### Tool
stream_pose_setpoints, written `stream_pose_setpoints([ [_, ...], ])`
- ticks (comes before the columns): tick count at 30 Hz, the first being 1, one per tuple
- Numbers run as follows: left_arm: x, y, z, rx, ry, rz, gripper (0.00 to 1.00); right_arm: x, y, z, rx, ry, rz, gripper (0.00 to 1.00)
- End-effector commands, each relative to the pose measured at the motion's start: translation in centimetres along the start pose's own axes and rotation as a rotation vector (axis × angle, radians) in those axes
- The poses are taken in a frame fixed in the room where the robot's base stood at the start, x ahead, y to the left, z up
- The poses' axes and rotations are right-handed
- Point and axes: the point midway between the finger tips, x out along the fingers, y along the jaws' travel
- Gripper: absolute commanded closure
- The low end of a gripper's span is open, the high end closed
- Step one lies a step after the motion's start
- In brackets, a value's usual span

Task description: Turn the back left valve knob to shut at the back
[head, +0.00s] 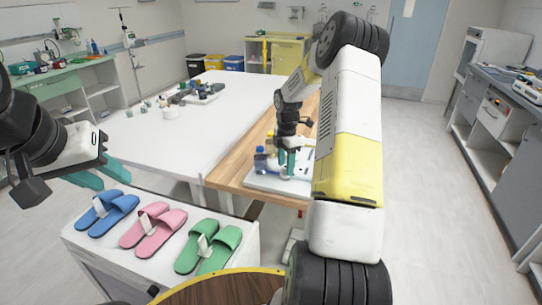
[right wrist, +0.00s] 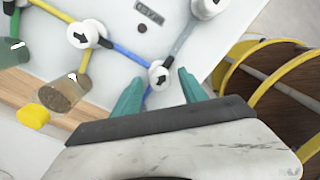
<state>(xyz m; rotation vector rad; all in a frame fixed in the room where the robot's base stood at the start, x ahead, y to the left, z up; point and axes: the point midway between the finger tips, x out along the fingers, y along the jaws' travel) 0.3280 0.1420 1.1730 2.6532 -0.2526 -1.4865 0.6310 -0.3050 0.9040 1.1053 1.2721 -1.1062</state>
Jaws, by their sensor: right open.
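A white valve panel (head: 262,183) lies on the wooden table top. It also shows in the right wrist view (right wrist: 125,62), with coloured lines joining white round knobs marked with black arrows. One knob (right wrist: 158,73) is between and just beyond the teal fingertips of my open right gripper (right wrist: 155,85); I cannot tell whether they touch it. Another knob (right wrist: 83,34) is further left, and a third (right wrist: 205,8) is at the top edge. I cannot surely tell which is the back left one. In the head view my right gripper (head: 290,160) hides much of the panel. My left gripper (head: 98,172) is open and empty.
Bottles with blue and yellow caps (head: 261,160) stand at the panel's left side. Blue, pink and green slippers (head: 152,228) lie on a white cabinet at the front left. The long white table (head: 150,150) holds dark items at its back. The floor at right is clear.

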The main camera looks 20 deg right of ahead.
Motion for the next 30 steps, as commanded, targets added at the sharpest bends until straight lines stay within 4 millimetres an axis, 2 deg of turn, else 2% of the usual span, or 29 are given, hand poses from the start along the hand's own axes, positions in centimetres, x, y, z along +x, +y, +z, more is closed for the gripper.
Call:
stream_pose_setpoints([
  [3, 0.00, 0.00, 0.00, 0.000, 0.000, 0.000, 0.64, -0.02, 0.00, -0.01, 0.000, 0.000, 0.000, 0.50],
  [11, 0.00, 0.00, 0.00, 0.000, 0.000, 0.000, 0.64, -0.04, 0.01, -0.01, 0.000, 0.000, 0.000, 1.00],
  [22, 0.00, 0.00, 0.00, 0.000, 0.000, 0.000, 0.64, -0.08, 0.03, -0.04, 0.043, 0.001, 0.001, 1.00],
  [30, 0.00, 0.00, 0.00, 0.000, 0.000, 0.000, 0.64, -0.12, 0.07, -0.08, 0.208, 0.000, 0.001, 1.00],
])
